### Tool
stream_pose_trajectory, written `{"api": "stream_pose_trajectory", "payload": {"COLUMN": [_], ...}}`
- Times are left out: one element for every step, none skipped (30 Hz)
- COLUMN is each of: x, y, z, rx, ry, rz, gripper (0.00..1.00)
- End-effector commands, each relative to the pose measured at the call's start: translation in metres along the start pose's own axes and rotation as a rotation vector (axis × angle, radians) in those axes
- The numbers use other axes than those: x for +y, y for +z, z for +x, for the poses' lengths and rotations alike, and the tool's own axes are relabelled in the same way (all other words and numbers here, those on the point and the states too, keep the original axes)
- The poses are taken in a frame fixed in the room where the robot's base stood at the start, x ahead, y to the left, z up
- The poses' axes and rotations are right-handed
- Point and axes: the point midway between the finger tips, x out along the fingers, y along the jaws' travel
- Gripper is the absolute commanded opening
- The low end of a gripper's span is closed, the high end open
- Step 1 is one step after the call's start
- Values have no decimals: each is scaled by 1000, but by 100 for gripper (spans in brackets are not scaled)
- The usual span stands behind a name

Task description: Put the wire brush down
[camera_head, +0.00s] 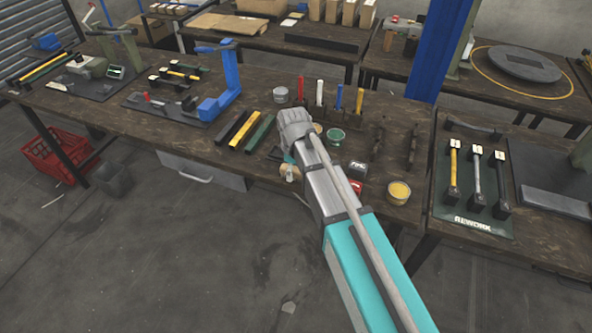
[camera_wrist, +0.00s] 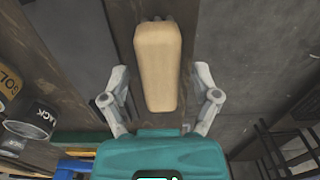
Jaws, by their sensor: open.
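The wire brush (camera_wrist: 158,65) shows in the wrist view as a pale wooden block with rounded ends. It lies between the two fingers of my gripper (camera_wrist: 161,88), with visible gaps on both sides. The fingers are open. Its bristles are mostly hidden; a little grey shows at its far end. In the head view a small tan part of the brush (camera_head: 288,170) shows below my gripper (camera_head: 291,162), at the front edge of the workbench (camera_head: 225,165). My wrist hides much of that spot. I cannot tell whether the brush rests fully on the bench.
Cans stand nearby, including a yellow-topped one (camera_head: 398,192) and a green-rimmed one (camera_head: 335,136). Coloured bars (camera_head: 240,130) lie to the left. A rack of upright coloured tools (camera_head: 320,108) stands behind. A rework mat (camera_head: 472,190) lies right. The floor in front is open.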

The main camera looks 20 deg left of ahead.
Motion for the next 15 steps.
{"api": "stream_pose_trajectory", "payload": {"x": [0, 0, 0, 0, 0, 0, 0, 0, 0, 0, 0, 0, 0, 0, 0], "y": [0, 0, 0, 0, 0, 0, 0, 0, 0, 0, 0, 0, 0, 0, 0], "z": [-3, -5, -7, -9, -11, -13, -16, -18, -21, -24, -26, -30, -32, -34, -38], "rx": [0, 0, 0, 0, 0, 0, 0, 0, 0, 0, 0, 0, 0, 0, 0], "ry": [0, 0, 0, 0, 0, 0, 0, 0, 0, 0, 0, 0, 0, 0, 0], "rz": [0, 0, 0, 0, 0, 0, 0, 0, 0, 0, 0, 0, 0, 0, 0], "gripper": [79, 79, 79, 79, 79, 79, 79, 79, 79, 79, 79, 79, 79, 79, 79]}}
